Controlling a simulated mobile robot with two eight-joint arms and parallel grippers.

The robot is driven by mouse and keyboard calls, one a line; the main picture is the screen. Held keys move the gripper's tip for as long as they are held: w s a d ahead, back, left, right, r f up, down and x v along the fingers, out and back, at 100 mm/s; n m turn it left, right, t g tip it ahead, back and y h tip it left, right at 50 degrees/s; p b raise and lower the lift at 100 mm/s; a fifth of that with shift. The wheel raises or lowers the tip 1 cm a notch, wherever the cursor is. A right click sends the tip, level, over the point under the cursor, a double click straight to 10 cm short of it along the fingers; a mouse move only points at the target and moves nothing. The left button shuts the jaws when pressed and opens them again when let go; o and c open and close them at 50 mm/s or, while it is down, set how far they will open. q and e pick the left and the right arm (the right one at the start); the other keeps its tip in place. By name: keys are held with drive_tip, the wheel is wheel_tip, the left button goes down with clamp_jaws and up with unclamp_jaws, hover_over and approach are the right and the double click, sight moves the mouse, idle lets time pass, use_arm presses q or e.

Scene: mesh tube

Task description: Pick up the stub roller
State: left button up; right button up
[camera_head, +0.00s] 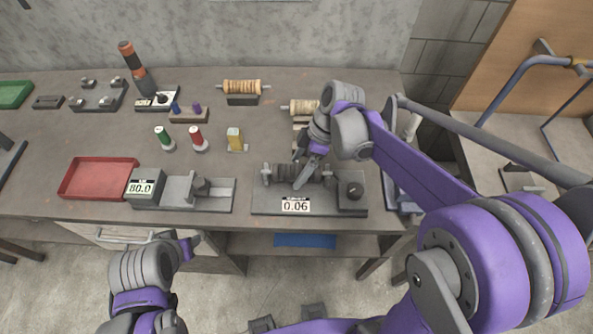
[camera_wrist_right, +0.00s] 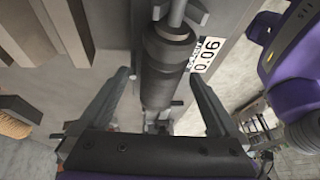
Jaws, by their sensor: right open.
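A short dark grey roller (camera_head: 284,173), which looks like the stub roller, lies across a grey fixture (camera_head: 262,203) with a display reading 0.06. In the right wrist view the roller (camera_wrist_right: 167,65) has thinner shaft ends and runs between my finger tips. My right gripper (camera_head: 304,172) is over the roller in the head view and hides part of it. In the wrist view the right gripper (camera_wrist_right: 160,78) is open, with a finger on each side and a visible gap to the roller. My left gripper (camera_head: 190,246) is at the lower left, in front of the bench; its jaws are unclear.
A grey device (camera_head: 210,203) with an 80.0 display and a red tray (camera_head: 98,178) stand left of the fixture. Wound spools (camera_head: 241,87) are at the back, with several small coloured spools (camera_head: 198,140) before them. Bare bench (camera_head: 110,136) lies behind the tray.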

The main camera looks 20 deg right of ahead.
clamp_jaws()
idle(0.5)
drive_tip(key=shift+r, duration=0.1)
